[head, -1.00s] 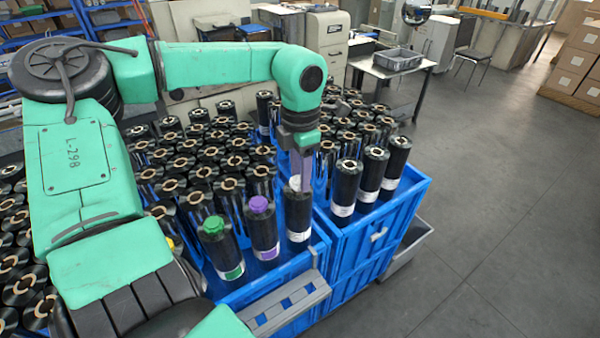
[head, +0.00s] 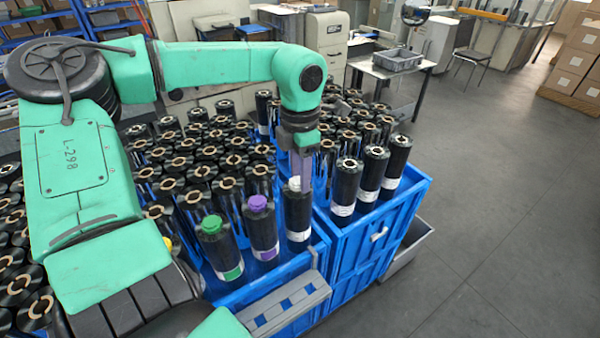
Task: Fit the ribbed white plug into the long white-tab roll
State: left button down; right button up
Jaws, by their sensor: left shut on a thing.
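My left gripper (head: 301,181) points down over the front blue crate, shut on the white plug (head: 294,184). Its fingers hide much of the plug, so its ribs do not show clearly. The plug is at the top end of an upright black roll with a white tab (head: 298,215). I cannot tell how deep it sits in the roll's bore, or whether it only touches the rim. My right gripper is not in view.
Beside that roll stand a roll with a purple plug (head: 263,230) and one with a green plug (head: 220,250). Several unplugged white-tab rolls (head: 346,187) stand to the right in a blue crate (head: 350,252). Many black rolls crowd behind. The floor at right is clear.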

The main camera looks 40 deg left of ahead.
pick_arm(q)
jog(key=shift+f, duration=0.35)
jog(key=c, duration=0.7)
grip_release()
notch_tip(320, 180, up, 11)
jog(key=p, duration=0.7)
